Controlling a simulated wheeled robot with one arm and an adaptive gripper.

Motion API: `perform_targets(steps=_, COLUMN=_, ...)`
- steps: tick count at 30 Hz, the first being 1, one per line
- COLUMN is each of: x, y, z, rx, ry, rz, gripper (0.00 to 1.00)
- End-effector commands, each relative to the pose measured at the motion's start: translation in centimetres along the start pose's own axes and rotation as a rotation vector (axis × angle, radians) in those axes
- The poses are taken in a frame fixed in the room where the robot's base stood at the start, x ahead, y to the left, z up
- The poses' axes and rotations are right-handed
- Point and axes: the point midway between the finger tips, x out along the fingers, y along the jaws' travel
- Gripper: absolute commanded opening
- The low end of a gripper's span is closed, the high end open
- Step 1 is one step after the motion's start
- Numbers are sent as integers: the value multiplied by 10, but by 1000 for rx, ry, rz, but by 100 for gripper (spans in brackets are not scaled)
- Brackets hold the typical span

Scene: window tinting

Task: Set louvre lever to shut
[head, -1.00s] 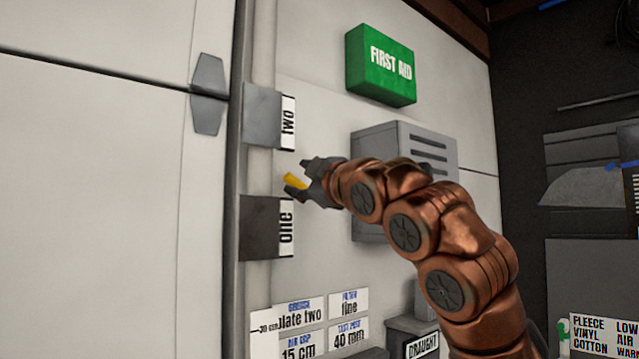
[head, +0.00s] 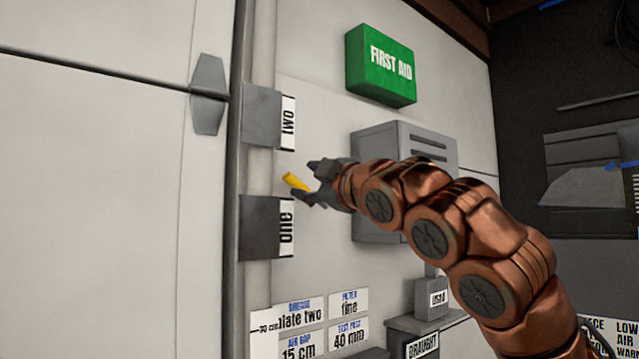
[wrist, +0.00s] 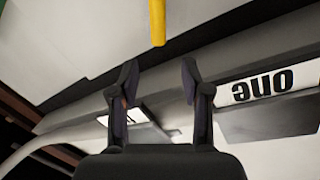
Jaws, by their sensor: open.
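A yellow lever (head: 296,182) sticks out near the pale wall, between the grey brackets marked "two" and "one". It also shows at the top of the wrist view (wrist: 158,22), ahead of the fingertips. My gripper (head: 308,182) is open, just to the right of the lever's end. In the wrist view my open fingers (wrist: 159,75) have nothing between them, and a gap separates them from the lever. The lever's mount is not clear in either view. A grey box with louvre slots (head: 430,150) is partly hidden behind my arm.
Bracket "two" (head: 262,117) is above the lever and bracket "one" (head: 262,226) below it, both close to my gripper. A green first aid box (head: 381,65) hangs higher up. Label cards (head: 300,313) and a draught box (head: 425,340) are lower down.

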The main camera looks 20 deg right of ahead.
Motion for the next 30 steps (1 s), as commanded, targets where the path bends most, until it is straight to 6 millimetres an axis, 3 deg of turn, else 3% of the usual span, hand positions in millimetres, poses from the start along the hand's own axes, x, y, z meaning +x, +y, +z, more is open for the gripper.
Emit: perform_targets(steps=30, x=-25, y=0, z=1, rx=-3, ry=-2, rz=0, gripper=48)
